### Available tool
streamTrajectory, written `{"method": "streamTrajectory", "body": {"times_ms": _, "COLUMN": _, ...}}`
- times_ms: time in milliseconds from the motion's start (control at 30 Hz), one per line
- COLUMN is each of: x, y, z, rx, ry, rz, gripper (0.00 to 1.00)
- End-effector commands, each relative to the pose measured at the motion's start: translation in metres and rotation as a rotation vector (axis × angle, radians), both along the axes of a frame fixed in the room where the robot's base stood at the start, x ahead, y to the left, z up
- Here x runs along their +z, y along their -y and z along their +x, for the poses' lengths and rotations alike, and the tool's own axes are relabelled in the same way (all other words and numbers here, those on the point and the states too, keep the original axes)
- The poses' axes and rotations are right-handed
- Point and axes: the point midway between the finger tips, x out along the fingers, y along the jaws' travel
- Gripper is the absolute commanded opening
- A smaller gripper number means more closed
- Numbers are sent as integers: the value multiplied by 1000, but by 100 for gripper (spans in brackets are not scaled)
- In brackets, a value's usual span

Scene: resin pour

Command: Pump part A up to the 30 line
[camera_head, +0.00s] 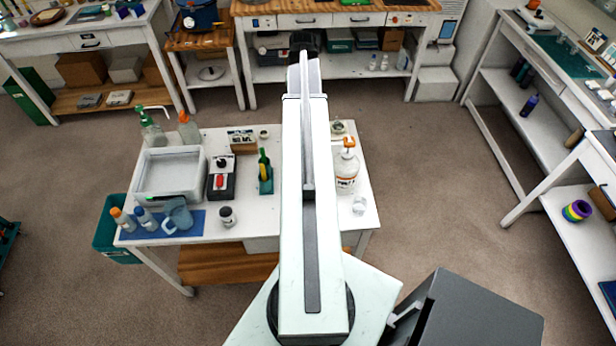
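A white pump bottle (346,174) with an orange collar and orange label marks stands on the right of the white table. Its label is too small to read. A small clear cup (359,206) stands on the table just in front of it, apart from the bottle. Any lines on the cup or liquid in it are too small to make out. My arm reaches up the picture over the table, left of the bottle. Its dark far end, where my gripper (305,42) seems to be, lies well beyond the bottle and cup in the picture. Its fingers cannot be made out.
The white table (262,215) also holds a pale tray (169,195), a black device with a red part (221,178), a green-and-yellow tool in a stand (265,172), a small dark-topped jar (227,217), and bottles on a blue mat (190,228). My arm hides the table's middle.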

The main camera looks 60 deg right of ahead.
Motion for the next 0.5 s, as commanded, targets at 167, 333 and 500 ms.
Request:
{"method": "streamTrajectory", "body": {"times_ms": 167, "x": 1, "y": 0, "z": 0, "rx": 0, "ry": 0, "rz": 0, "gripper": 0}}
{"method": "streamTrajectory", "body": {"times_ms": 333, "x": -1, "y": 0, "z": 0, "rx": 0, "ry": 0, "rz": 0, "gripper": 0}}
{"method": "streamTrajectory", "body": {"times_ms": 500, "x": -6, "y": 0, "z": 0, "rx": 0, "ry": 0, "rz": 0, "gripper": 0}}
